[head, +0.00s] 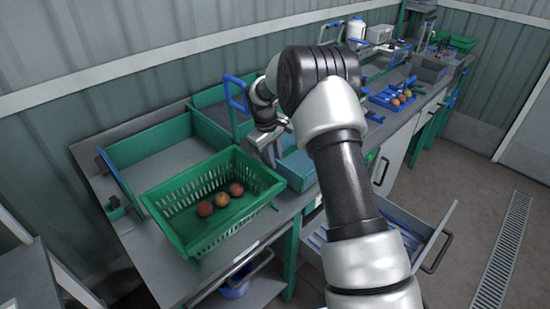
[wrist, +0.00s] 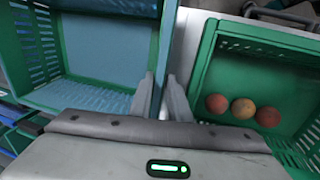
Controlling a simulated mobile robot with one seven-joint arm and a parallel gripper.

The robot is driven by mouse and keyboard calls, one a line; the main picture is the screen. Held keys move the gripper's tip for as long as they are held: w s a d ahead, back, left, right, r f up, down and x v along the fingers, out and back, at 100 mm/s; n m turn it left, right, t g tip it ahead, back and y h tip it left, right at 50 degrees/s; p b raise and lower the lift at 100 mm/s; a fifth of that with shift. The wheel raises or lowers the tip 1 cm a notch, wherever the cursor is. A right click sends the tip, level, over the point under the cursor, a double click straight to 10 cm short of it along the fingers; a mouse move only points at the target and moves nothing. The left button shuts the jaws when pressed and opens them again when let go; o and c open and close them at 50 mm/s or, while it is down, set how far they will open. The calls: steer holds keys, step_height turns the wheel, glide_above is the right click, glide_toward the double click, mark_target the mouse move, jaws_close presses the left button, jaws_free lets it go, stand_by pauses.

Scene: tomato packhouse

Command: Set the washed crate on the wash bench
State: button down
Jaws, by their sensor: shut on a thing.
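A crate with a blue floor and green slatted side (wrist: 100,50) fills the left of the wrist view. In the head view its pale blue inside (head: 300,168) shows only partly, behind my arm. My gripper (wrist: 162,95) has its fingers on both sides of this crate's blue right wall and is shut on it. In the head view my gripper (head: 268,152) is just right of a green slatted crate (head: 180,228) holding three red-orange tomatoes (head: 220,200). I cannot tell whether the held crate touches the bench (head: 140,250).
Behind the tomato crate is a green-walled bay (head: 150,150). A blue tray (head: 388,98) with tomatoes, a white bottle (head: 356,28) and a grey bin (head: 428,68) stand further along the bench. An open drawer (head: 425,240) juts out at the front right.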

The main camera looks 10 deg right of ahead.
steer(key=shift+f, duration=0.1)
steer(key=c, duration=1.7)
jaws_free()
steer(key=shift+o, duration=0.2)
